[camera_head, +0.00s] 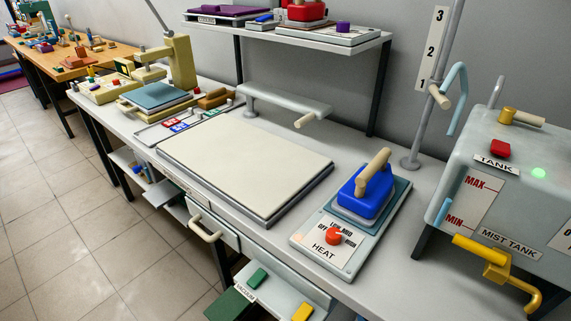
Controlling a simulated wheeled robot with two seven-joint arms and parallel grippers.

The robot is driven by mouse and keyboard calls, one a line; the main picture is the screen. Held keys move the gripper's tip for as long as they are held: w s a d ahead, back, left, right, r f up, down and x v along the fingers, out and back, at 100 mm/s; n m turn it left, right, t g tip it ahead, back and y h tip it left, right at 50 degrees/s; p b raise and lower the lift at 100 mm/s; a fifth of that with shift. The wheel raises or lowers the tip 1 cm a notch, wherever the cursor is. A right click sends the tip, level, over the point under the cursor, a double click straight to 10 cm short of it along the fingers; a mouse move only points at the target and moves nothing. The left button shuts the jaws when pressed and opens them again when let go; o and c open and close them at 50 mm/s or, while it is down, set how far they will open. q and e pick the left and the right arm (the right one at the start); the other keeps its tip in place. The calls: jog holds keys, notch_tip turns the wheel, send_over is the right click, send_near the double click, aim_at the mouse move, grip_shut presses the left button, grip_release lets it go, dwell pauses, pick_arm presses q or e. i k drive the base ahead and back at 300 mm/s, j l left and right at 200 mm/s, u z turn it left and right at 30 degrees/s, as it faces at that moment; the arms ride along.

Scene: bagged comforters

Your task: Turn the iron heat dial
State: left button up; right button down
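The iron (363,190) is blue with a tan handle and sits on a grey-blue rest pad at the back of a light base plate. The heat dial (334,237) is a small red knob on the front part of that plate. A white scale panel around the dial carries low, mid, high and off markings, partly covered by the knob. A "HEAT" label (324,251) is just in front of it. The exact pointer direction of the dial is too small to tell. Neither of my grippers shows in the head view.
A cream pressing board (245,165) lies left of the iron. A grey tank (520,165) with a yellow tap (490,262) stands at the right. A vertical pole (440,80) rises behind the iron. A drawer handle (205,228) and vacuum pedals (258,277) are below the table's front edge.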

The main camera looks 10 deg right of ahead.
aim_at(334, 234)
jog(key=l+z, duration=0.15)
jog(key=z, duration=0.2)
jog(key=k+l+z, duration=0.1)
jog(key=z, duration=0.3)
jog(key=i+l, duration=0.05)
jog(key=l, duration=0.05)
